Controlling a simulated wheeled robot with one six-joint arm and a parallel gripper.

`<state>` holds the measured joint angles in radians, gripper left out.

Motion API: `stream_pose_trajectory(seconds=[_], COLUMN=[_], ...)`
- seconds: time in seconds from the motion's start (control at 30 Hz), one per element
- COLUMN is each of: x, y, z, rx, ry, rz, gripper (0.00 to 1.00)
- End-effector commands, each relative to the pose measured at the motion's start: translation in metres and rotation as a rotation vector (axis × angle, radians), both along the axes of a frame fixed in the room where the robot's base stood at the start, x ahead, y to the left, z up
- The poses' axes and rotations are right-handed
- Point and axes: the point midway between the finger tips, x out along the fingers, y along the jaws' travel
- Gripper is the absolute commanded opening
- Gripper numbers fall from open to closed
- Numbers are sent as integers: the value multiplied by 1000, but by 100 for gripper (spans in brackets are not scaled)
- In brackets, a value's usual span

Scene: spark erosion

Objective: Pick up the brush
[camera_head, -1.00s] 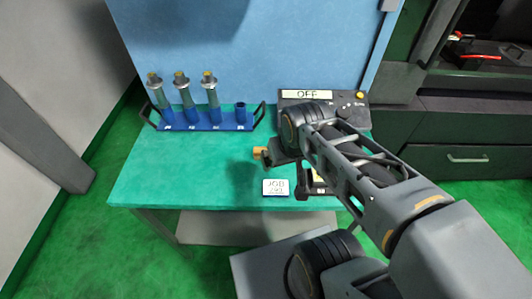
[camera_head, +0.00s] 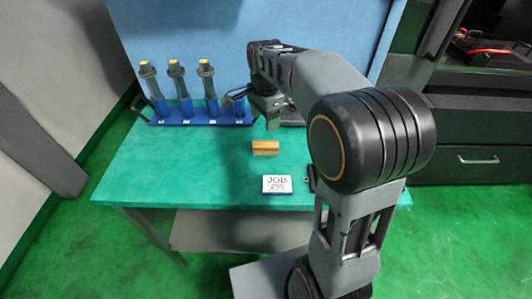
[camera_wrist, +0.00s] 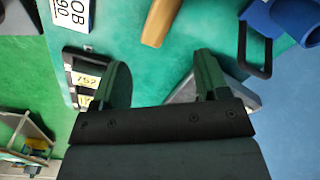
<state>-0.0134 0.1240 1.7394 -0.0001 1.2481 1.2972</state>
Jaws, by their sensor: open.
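The brush (camera_head: 265,147) appears as a small wooden-brown block lying on the green tabletop, behind the white JOB card. In the wrist view, part of the brush (camera_wrist: 161,20) shows at the top edge, beyond my fingertips and cut off by the frame. Its bristles cannot be made out clearly. My gripper (camera_head: 272,124) points down above the table, just behind the brush. In the wrist view, my gripper (camera_wrist: 164,72) has its two fingers spread apart with nothing between them.
The JOB card (camera_head: 276,184) lies in front of the brush. A blue rack (camera_head: 195,122) with several upright tool holders stands at the back left. A dark device with a numbered display (camera_wrist: 86,80) is beside my left finger in the wrist view. The table's left front is clear.

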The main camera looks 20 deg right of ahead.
Motion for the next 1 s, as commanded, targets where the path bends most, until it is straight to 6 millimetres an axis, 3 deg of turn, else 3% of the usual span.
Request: stream_pose_trajectory(seconds=[0.13,0.37,0.47,0.8,1.0], x=[7,2,1,1,1], y=[0,0,-1,-1,-1], z=[22,24,15,-43,-60], rx=[9,8,7,7,7], ry=[0,30,32,32,31], rz=[-303,-555,-592,-600,-599], gripper=[68,68,68,68,68])
